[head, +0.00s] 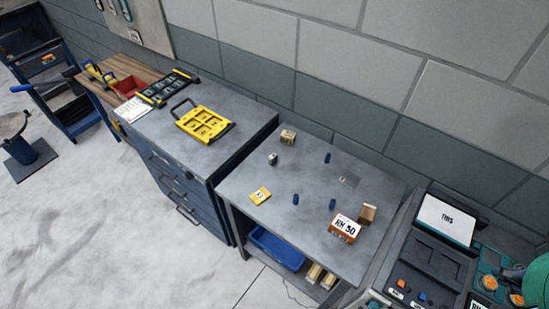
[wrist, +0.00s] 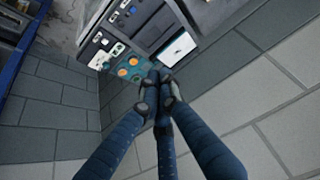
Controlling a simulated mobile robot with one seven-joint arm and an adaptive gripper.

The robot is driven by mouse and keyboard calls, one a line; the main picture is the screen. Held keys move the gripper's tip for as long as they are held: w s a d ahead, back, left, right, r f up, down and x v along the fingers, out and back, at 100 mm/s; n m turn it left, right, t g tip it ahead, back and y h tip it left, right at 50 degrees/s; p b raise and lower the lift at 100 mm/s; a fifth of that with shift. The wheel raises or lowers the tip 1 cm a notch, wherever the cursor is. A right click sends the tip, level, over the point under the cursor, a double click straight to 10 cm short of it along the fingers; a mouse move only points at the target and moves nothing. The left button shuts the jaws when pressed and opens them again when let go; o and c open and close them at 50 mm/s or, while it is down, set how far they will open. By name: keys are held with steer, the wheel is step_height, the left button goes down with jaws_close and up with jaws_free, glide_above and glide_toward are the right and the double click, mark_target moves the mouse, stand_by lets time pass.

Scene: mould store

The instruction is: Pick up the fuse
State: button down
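Three small dark blue cylinders stand apart on the grey metal table (head: 240,180) in the head view: one at the back (head: 327,157), one nearer the front (head: 295,199) and one to its right (head: 332,204). They could be fuses, but I cannot read any marking. A small pale block with a dark face (head: 272,159) stands at the table's left. My gripper (wrist: 158,82) shows only in the wrist view. Its dark blue fingers come together at the tips, with nothing seen between them. It is away from the table top, with a control console beyond it.
A blue bin (head: 276,248) sits below. A console (head: 430,255) stands right; a drawer cabinet (head: 185,190) stands left.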

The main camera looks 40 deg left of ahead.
stand_by(0.3)
steer(key=c, duration=1.6)
jaws_free()
steer(key=w+a+f+n+g+y, duration=0.15)
steer(key=w+a+n, duration=0.35)
steer(key=w+a, duration=0.75)
steer(key=w+a+f+n+g+y, duration=0.1)
steer(key=w+a+f+n+y, duration=0.2)
steer(key=w+a, duration=0.95)
steer(key=a+f+n, duration=0.3)
steer(key=a+f, duration=0.4)
steer(key=a, duration=0.4)
steer(key=s+a+f+n+g, duration=0.1)
steer(key=a+f+n, duration=0.1)
steer(key=a+f, duration=0.6)
steer(key=a+f+n+g, duration=0.1)
steer(key=a+f+n, duration=0.2)
steer(key=a+f, duration=0.5)
steer(key=shift+s+a+f+n+g+p, duration=0.1)
steer(key=shift+s+a+n+g+p, duration=0.1)
steer(key=shift+a, duration=1.8)
steer(key=shift+s+a+f+n+g+p, duration=0.1)
steer(key=shift+s+a, duration=0.1)
steer(key=shift+a, duration=1.75)
